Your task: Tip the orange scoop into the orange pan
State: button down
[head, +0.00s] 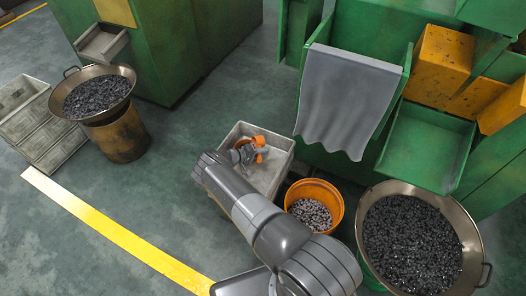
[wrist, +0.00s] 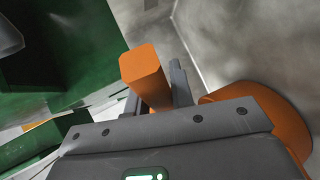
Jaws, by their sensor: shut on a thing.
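My gripper (head: 250,153) is over the grey crate at the centre of the head view. It is shut on the orange scoop (head: 261,142). In the wrist view the scoop's squared orange handle (wrist: 144,66) stands between my two dark fingers (wrist: 157,95). A rounded orange part (wrist: 268,108) shows at the right, partly hidden by the gripper body. I cannot see whether the scoop holds anything. The orange pan (head: 333,197), a round bucket-like vessel, stands to the right of the crate. Small grey pieces (head: 311,213) lie in it. My arm partly covers its front.
The grey crate (head: 281,158) has raised walls around the scoop. A wide metal pan of dark pieces (head: 470,235) stands right of the orange pan. Green machines (head: 430,150) with a grey curtain (head: 345,95) stand behind. Open floor (head: 190,130) lies left.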

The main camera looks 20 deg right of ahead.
jog(key=shift+a+r+m+g, duration=0.1)
jog(key=shift+a+m+g, duration=0.15)
jog(key=shift+m+g, duration=0.05)
jog(key=shift+w+a+r+m+g, duration=0.1)
jog(key=shift+a+r+m+g, duration=0.25)
jog(key=shift+a+g, duration=0.15)
jog(key=shift+w+a+r+m+g+y, duration=0.2)
jog(key=shift+r+m+y, duration=0.15)
jog(key=shift+r+y, duration=0.3)
jog(key=shift+w+a+r+m+g+y, duration=0.2)
jog(key=shift+r+m+y, duration=0.1)
jog(key=shift+r+y, duration=0.35)
jog(key=y, duration=0.3)
jog(key=shift+d+r+y, duration=0.25)
jog(key=shift+d+y, duration=0.05)
jog(key=shift+d, duration=0.1)
jog(key=y, duration=0.4)
jog(key=shift+s+d+f+t+y, duration=0.1)
jog(key=shift+d+t+y, duration=0.2)
jog(key=shift+y, duration=0.6)
jog(key=shift+a+r+y, duration=0.15)
jog(key=shift+r+y, duration=1)
jog(key=shift+y, duration=0.25)
